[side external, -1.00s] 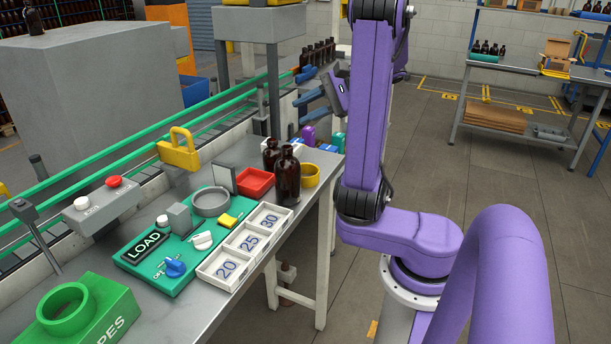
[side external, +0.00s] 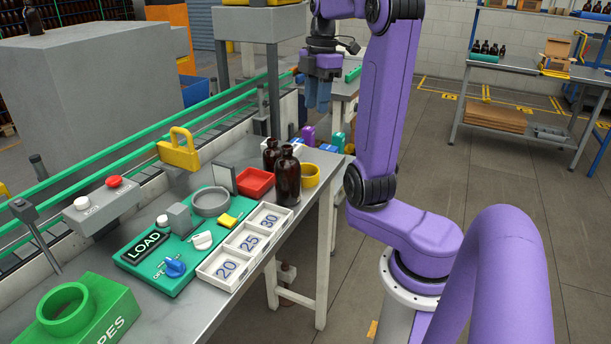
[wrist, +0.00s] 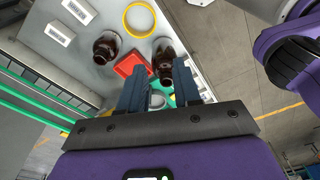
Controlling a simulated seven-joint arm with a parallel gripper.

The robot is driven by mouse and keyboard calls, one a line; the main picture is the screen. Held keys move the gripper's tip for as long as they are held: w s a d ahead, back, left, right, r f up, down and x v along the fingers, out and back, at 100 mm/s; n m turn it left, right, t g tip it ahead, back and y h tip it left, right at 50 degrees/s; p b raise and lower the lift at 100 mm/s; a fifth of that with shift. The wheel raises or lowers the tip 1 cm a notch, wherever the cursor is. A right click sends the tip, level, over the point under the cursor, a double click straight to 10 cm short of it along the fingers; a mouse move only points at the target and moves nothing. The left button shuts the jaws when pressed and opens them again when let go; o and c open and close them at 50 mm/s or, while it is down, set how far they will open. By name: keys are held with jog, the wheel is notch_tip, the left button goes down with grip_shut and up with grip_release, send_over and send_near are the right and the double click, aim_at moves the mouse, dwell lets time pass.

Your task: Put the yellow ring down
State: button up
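The yellow ring (side external: 311,178) sits on the grey bench, just right of the nearer amber bottle (side external: 287,177). A second amber bottle (side external: 270,155) stands behind that one. In the wrist view the ring (wrist: 126,25) lies near the top, apart from both bottles. My gripper (side external: 318,108) hangs fingers down, above and behind the ring in the side view. Its two blue fingers (wrist: 158,78) are spread with nothing held between them.
A red tray (side external: 251,190) is left of the bottles. A white tray (side external: 224,286) marked 20, 25 and 30 lies along the bench edge, beside the green LOAD panel (side external: 172,285). A green-railed conveyor runs behind. Bare bench (side external: 205,322) shows at the front.

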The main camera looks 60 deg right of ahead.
jog(key=f+n, duration=0.1)
jog(key=f, duration=0.6)
jog(key=f+n, duration=0.1)
jog(key=f, duration=0.6)
jog(key=d+f+n+h, duration=0.1)
jog(key=f, duration=0.6)
jog(key=shift+w+f, duration=0.2)
jog(key=shift+f, duration=0.05)
grip_shut()
